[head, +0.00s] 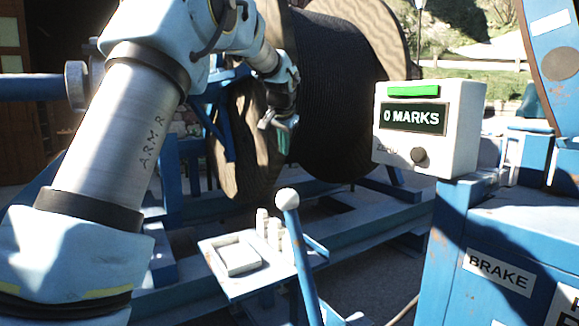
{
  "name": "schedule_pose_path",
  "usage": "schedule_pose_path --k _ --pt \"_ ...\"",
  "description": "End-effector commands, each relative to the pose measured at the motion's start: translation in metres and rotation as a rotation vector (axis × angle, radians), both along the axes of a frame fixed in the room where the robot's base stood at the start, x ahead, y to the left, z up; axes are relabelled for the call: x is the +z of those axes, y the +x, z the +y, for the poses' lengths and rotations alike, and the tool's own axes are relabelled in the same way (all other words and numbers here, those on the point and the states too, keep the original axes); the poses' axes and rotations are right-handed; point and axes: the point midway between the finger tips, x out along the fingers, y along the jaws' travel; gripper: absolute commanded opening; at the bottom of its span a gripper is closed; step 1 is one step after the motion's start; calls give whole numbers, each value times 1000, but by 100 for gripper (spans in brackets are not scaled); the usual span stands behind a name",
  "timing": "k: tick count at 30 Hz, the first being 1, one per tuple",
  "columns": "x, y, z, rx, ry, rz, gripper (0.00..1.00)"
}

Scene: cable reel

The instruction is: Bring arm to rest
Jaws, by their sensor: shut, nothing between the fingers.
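My arm rises from the lower left of the head view and bends over toward the reel in the upper middle. My gripper (283,140) is small and far off, in front of the wooden flange of the cable reel (335,75). Its fingers are shut with nothing between them. I cannot tell whether it touches the flange. The reel is wound with dark cable and sits in a blue frame.
A white box (428,126) reading "0 MARKS", with a green strip and dark knob, stands on a blue cabinet (480,240) labelled BRAKE. A white-knobbed blue lever (298,255) rises in the foreground. Beside it, a small table (235,287) holds a square tray (237,257) and white cylinders (268,228).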

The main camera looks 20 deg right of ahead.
Motion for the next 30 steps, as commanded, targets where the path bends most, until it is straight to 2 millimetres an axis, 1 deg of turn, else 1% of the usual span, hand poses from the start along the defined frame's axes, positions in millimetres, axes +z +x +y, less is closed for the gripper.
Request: schedule_pose_path --k 3,6,18,20,23,26,27,29,30 --pt "7 1 3 0 -1 0 0" --pt "10 1 3 -1 -1 0 0" --pt "10 1 3 -1 -1 0 0" --pt "8 1 7 7 -1 5 0" --pt "-4 -1 31 47 -4 33 0" --pt "-31 -10 78 130 -11 91 0" --pt "-44 -17 101 173 -16 118 0" --pt "-64 -31 137 243 -25 164 0" --pt "-78 -43 160 292 -31 193 0"
